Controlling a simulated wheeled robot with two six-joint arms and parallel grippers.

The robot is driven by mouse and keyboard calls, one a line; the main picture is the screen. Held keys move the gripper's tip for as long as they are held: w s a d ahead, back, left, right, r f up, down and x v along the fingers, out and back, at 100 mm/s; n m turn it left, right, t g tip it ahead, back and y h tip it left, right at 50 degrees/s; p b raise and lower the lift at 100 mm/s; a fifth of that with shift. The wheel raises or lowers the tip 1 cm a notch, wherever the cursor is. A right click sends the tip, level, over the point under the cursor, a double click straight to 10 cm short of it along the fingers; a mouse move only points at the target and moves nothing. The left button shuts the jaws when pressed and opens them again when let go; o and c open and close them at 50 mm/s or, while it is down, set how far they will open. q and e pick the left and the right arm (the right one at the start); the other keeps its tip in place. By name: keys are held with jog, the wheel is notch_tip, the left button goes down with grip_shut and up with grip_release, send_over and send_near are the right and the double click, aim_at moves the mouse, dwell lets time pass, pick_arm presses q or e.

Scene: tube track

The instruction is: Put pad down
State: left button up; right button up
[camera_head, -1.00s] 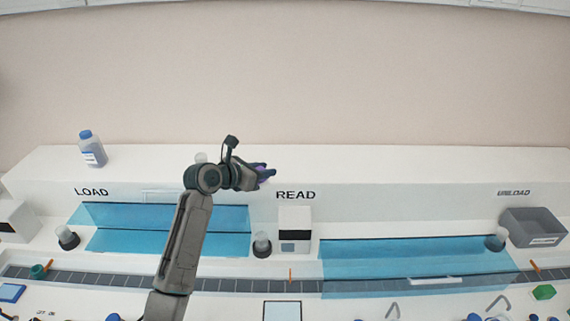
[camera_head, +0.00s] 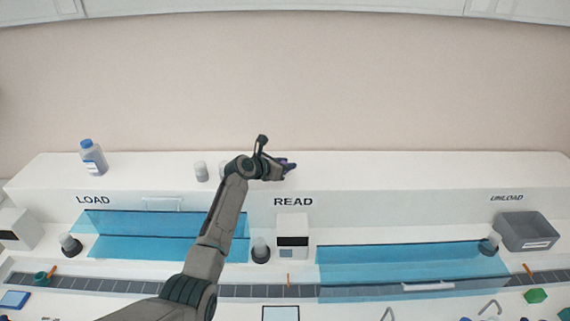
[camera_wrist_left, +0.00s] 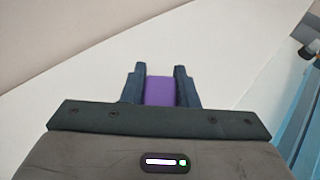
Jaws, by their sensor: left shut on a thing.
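The pad (camera_wrist_left: 160,91) is a small purple block between the two dark fingers of my left gripper (camera_wrist_left: 159,84) in the left wrist view. The fingers are shut on it from both sides. In the head view my left gripper (camera_head: 287,165) is over the white top shelf (camera_head: 390,172), above and near the READ label. The pad is mostly hidden by the fingers there. I cannot tell whether the pad touches the shelf. My right gripper does not show.
A blue-capped bottle (camera_head: 92,158) stands on the shelf at left. Two small pale cylinders (camera_head: 201,171) stand left of my gripper. The shelf to the right is clear. Below are blue transparent covers (camera_head: 410,268), a READ box (camera_head: 292,240) and a grey bin (camera_head: 527,232).

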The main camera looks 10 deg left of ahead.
pick_arm(q)
jog(key=shift+f, duration=0.35)
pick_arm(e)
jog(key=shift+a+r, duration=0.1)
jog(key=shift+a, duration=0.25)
pick_arm(q)
jog(key=shift+f, duration=0.1)
jog(key=o, duration=0.7)
jog(key=shift+o, duration=1.3)
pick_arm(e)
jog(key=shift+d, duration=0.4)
pick_arm(q)
jog(key=b+v, duration=0.1)
jog(key=v, duration=1.1)
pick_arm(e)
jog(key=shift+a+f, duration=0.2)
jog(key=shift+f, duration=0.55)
